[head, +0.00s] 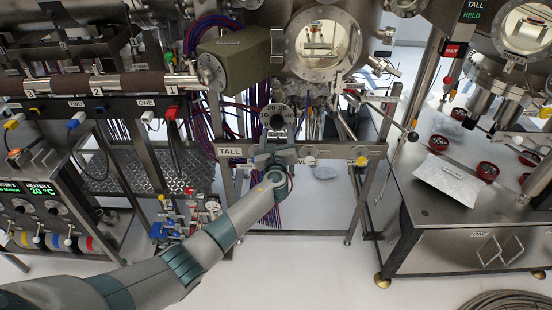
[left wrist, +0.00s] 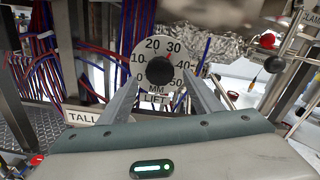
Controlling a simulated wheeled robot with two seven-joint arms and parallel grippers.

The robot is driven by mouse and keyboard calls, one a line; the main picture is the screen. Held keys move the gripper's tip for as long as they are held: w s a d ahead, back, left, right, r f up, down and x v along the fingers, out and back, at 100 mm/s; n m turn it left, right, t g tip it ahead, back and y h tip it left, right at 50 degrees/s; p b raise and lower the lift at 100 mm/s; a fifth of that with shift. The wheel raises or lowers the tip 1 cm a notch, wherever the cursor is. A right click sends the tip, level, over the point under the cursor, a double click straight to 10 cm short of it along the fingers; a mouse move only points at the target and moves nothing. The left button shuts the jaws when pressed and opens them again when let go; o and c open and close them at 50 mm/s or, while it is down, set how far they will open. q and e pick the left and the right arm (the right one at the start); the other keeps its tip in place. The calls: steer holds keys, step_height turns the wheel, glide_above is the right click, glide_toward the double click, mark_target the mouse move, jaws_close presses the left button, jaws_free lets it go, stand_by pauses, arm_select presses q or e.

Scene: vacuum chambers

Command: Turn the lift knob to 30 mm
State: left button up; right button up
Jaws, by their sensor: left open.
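The lift dial (left wrist: 150,46) is a pale round plate marked 0 to 50 in tens, with MM and LIFT below. Its dark round knob (left wrist: 160,72) sits in the middle. A small red mark shows close to the 30, but it is too small to read exactly. In the head view the dial (head: 277,110) is below the round chamber window. My left gripper (head: 278,150) is just in front of it. In the left wrist view its open fingers (left wrist: 165,95) stand left and right of the knob, with nothing between them; contact cannot be told. My right gripper is out of sight.
A TALL-labelled rail (head: 232,151) runs just below the dial. A green box (head: 235,58) is at its upper left, and thin rods with a red ball (left wrist: 267,40) stand to the right. A steel cabinet (head: 450,250) is at the right.

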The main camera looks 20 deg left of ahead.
arm_select(q)
steer(key=b+v, duration=0.1)
steer(key=v, duration=1.2)
steer(key=shift+b, duration=0.35)
steer(key=s+a+f+n+g+h, duration=0.15)
steer(key=s+f, duration=0.25)
steer(key=f, duration=0.7)
steer(key=s+f+n+g+b, duration=0.1)
steer(key=s+f+n+g, duration=0.2)
steer(key=f, duration=0.8)
steer(key=s+a+f+n+g+h, duration=0.1)
steer(key=s+f+n+g, duration=0.2)
steer(key=f, duration=0.9)
steer(key=s+a+f+n+g+h+b, duration=0.1)
steer(key=s+f+n+g, duration=0.45)
steer(key=s+f, duration=1.3)
steer(key=s+f+n+g, duration=0.1)
steer(key=s+f+n, duration=0.3)
steer(key=s, duration=0.8)
steer(key=s+a+f+n+g+h+b, duration=0.1)
steer(key=s+f+n, duration=0.4)
steer(key=s, duration=0.8)
steer(key=s+f+n+g, duration=0.1)
steer(key=s+f+n, duration=0.4)
steer(key=s, duration=0.7)
steer(key=shift+s+b, duration=0.2)
steer(key=shift+b, duration=0.2)
